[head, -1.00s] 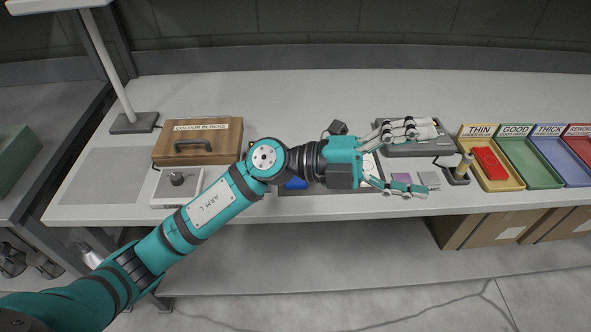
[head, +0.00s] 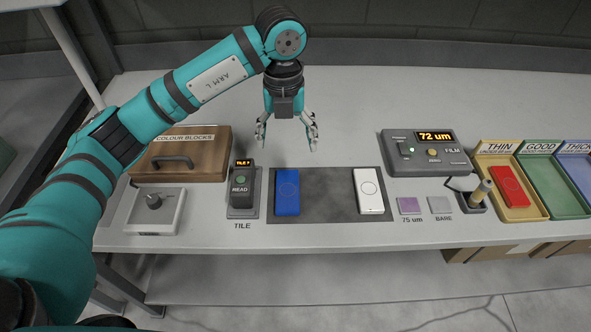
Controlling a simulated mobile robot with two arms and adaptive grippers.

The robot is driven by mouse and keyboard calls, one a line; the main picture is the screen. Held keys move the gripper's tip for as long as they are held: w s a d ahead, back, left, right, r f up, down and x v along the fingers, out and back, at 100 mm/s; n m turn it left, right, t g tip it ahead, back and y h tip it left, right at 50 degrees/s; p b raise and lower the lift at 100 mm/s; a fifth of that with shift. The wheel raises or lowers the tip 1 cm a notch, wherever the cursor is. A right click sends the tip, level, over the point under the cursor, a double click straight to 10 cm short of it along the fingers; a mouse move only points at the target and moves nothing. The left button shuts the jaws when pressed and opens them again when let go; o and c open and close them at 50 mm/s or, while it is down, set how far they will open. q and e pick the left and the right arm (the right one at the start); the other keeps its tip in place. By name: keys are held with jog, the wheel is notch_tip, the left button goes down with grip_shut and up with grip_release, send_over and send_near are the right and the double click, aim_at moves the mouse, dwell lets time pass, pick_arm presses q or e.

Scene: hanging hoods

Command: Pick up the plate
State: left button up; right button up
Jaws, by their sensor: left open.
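A blue plate (head: 287,192) lies on the left part of a dark grey mat (head: 327,196). A white plate (head: 369,191) lies on the mat's right part. A red plate (head: 510,186) lies in the yellow tray marked THIN. The frame does not show which one the task means. My left gripper (head: 288,142) is open and empty, fingers pointing down, above the bench behind the blue plate and apart from it. My right gripper is not in view.
A READ device (head: 241,190) stands left of the mat. A film gauge (head: 426,152) showing 72 um is behind right, with two small squares and a handled probe (head: 480,192) nearby. A wooden case (head: 183,155) and knob box (head: 155,210) are left. The bench behind the mat is clear.

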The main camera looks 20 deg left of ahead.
pick_arm(q)
jog(key=w, duration=0.1)
jog(key=p, duration=0.3)
send_over(288, 186)
jog(key=f, duration=0.9)
jog(key=shift+s+f, duration=0.2)
jog(key=shift+f, duration=1.1)
jog(key=f+p, duration=0.1)
jog(key=f, duration=0.1)
jog(key=f+p, duration=0.1)
jog(key=f, duration=0.1)
jog(key=shift+w+f, duration=0.2)
jog(key=shift+f, duration=0.3)
jog(key=c, duration=1.4)
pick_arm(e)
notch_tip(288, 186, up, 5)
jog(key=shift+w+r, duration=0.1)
